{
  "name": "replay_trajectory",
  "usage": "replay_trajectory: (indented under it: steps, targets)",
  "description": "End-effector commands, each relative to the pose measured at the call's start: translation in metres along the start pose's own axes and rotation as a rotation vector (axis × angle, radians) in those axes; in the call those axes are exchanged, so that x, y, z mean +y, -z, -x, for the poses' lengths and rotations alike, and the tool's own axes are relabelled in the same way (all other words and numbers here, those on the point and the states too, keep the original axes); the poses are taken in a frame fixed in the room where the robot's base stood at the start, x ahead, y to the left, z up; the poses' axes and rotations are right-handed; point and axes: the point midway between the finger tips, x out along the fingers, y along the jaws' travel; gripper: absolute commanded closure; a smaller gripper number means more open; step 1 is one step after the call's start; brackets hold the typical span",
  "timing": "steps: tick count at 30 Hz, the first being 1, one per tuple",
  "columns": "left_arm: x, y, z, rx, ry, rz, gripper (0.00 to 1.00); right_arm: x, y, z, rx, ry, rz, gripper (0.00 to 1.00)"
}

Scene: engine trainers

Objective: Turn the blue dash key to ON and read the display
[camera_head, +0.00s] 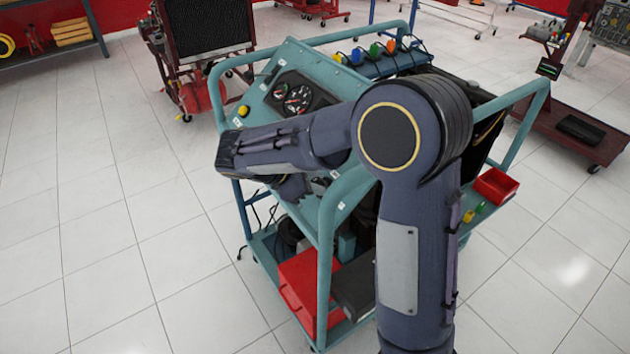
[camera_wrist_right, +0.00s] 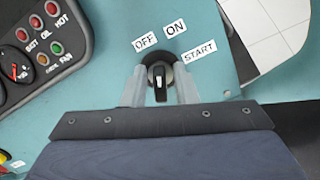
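The dash key switch (camera_wrist_right: 160,83) is in the right wrist view, on a teal panel (camera_wrist_right: 216,85). In the head view the forearm hides the key and fingertips. A black gauge cluster (camera_head: 297,97) is on the dash; its reading is too small to tell. My left gripper is out of view.
The panel belongs to a teal tubular-frame trainer cart (camera_head: 327,240). A red tray (camera_head: 308,287) sits on its lower shelf, and a red bin (camera_head: 495,186) at its right. A radiator stand (camera_head: 205,40) is behind left. The tiled floor at left is clear.

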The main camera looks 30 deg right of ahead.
Motion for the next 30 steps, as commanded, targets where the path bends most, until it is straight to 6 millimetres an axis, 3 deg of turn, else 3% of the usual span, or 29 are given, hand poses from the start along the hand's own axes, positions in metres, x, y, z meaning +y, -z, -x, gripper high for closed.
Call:
replay_trajectory:
  steps: [5, 15, 25, 26, 27, 30]
  targets:
    - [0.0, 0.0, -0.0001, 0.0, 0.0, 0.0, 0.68, -0.0001, 0.0002, 0.0003, 0.0, 0.002, -0.013, 0.97]
    - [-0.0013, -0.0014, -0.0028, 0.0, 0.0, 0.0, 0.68, -0.0017, 0.0012, 0.0003, 0.001, 0.036, -0.355, 0.97]
    - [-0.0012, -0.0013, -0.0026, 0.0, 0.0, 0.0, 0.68, -0.0017, 0.0009, 0.0006, 0.001, 0.039, -0.391, 0.97]
    - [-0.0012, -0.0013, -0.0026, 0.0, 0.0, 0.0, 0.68, -0.0017, 0.0009, 0.0006, 0.001, 0.039, -0.391, 0.73]
    - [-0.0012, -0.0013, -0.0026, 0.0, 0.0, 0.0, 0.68, -0.0017, 0.0009, 0.0006, 0.001, 0.039, -0.39, 0.67]
    - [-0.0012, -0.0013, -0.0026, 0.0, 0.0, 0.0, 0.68, -0.0017, 0.0009, 0.0006, 0.001, 0.039, -0.39, 0.67]
